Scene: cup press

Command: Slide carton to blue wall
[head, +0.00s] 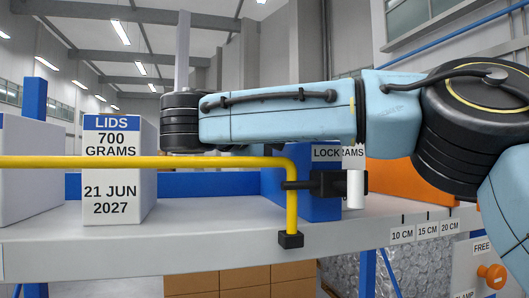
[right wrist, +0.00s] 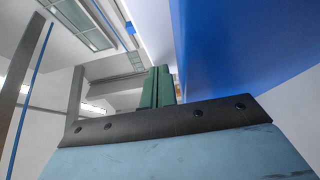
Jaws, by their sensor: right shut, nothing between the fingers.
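A white carton (head: 119,175) with a blue top band reading LIDS, 700 GRAMS, 21 JUN 2027 stands upright on the pale shelf, left of centre in the head view. A low blue wall (head: 210,184) runs behind it, and a blue panel (head: 300,195) stands to its right, with a gap of bare shelf between. My right arm crosses the head view above the shelf; its gripper cannot be made out there. In the right wrist view my right gripper (right wrist: 157,78) shows green fingers, shut and empty, beside a large blue surface (right wrist: 240,40). My left gripper is out of view.
A yellow rail (head: 150,162) crosses in front of the carton and bends down to the shelf edge (head: 150,250). A black latch (head: 325,183) with a white cylinder (head: 355,189) sits by a LOCK label. Another pale carton (head: 30,170) stands at left, an orange object (head: 400,182) at right.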

